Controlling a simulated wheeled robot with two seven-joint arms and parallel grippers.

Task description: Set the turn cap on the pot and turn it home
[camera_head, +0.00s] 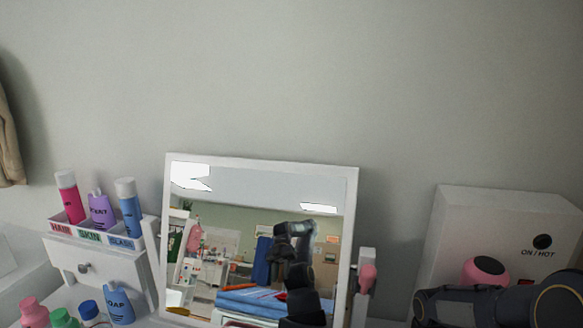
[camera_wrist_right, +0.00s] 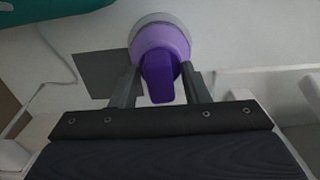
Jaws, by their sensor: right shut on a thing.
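In the right wrist view, the purple turn cap (camera_wrist_right: 160,78) is between the fingers of my right gripper (camera_wrist_right: 161,92). Its darker upright grip points toward me and the fingers close on it from both sides. A pale grey round rim (camera_wrist_right: 152,19) shows behind the cap, probably the pot. Whether the cap sits level on it or is turned home cannot be told. In the head view my right arm crosses the lower right corner, and its gripper is out of frame. My left gripper is in neither view.
A white-framed mirror (camera_head: 262,160) stands mid-table and reflects the room. Left of it are a small rack (camera_head: 100,262) with bottles and a blue soap bottle (camera_head: 118,303). At right is a white ON/HOT box (camera_head: 500,220). A teal object (camera_wrist_right: 50,12) shows in the wrist view.

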